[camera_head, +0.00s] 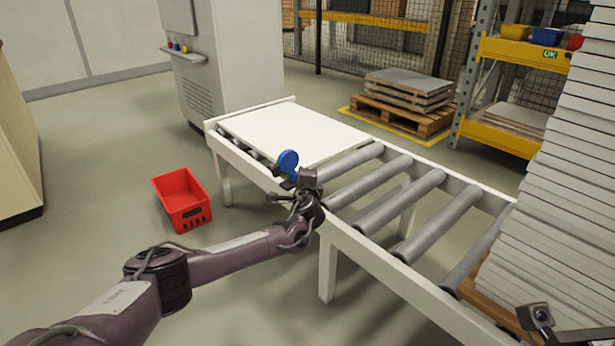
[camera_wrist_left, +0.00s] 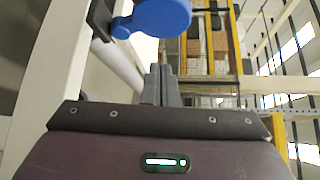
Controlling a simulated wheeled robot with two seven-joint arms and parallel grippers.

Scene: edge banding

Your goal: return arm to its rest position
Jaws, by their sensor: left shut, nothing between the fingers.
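My left arm reaches in from the lower left of the head view. Its gripper (camera_head: 309,176) is at the near rail of the roller conveyor (camera_head: 375,250), just right of a blue round disc (camera_head: 288,162) on a dark mount. In the left wrist view the two grey fingers (camera_wrist_left: 160,85) are together with nothing between them. The blue disc (camera_wrist_left: 160,16) is above them in that picture, and I cannot tell how far apart they are. Part of my right arm (camera_head: 545,320) shows at the lower right corner; its fingers are not visible.
A white panel (camera_head: 290,132) lies on the conveyor's far left end. A tall stack of white boards (camera_head: 560,190) stands at the right. A red crate (camera_head: 181,198) is on the floor left of the conveyor. A machine cabinet (camera_head: 235,70) stands behind. Floor around the crate is clear.

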